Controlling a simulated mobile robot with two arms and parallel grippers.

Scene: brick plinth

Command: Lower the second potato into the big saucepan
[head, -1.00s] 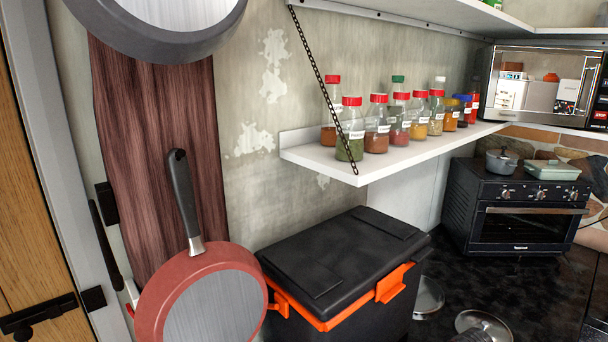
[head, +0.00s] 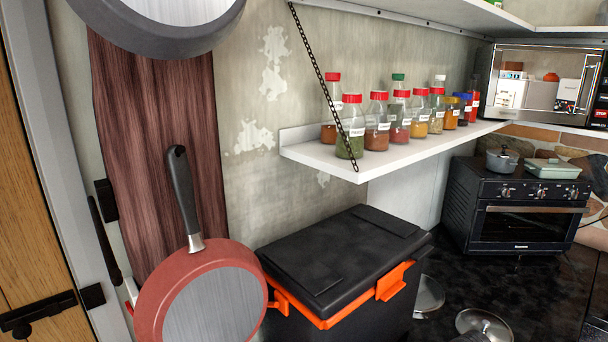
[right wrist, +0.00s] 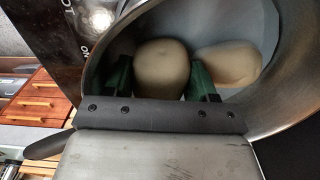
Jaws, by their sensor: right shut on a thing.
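In the right wrist view my right gripper (right wrist: 160,78) has its green fingers on either side of a pale brown potato (right wrist: 162,62) and is shut on it. The held potato is inside the rim of the big metal saucepan (right wrist: 289,55). Another potato (right wrist: 229,64) lies in the saucepan, to the right of the held one. I cannot tell whether the held potato touches the saucepan's bottom. The saucepan and the potatoes do not show in the head view. My left gripper is not in view.
A dark panel with white lettering (right wrist: 72,30) and wooden drawers (right wrist: 40,102) lie left of the saucepan. The head view shows a black cooler box (head: 340,262), a hanging red pan (head: 208,295), a spice shelf (head: 410,150) and a small oven (head: 520,220).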

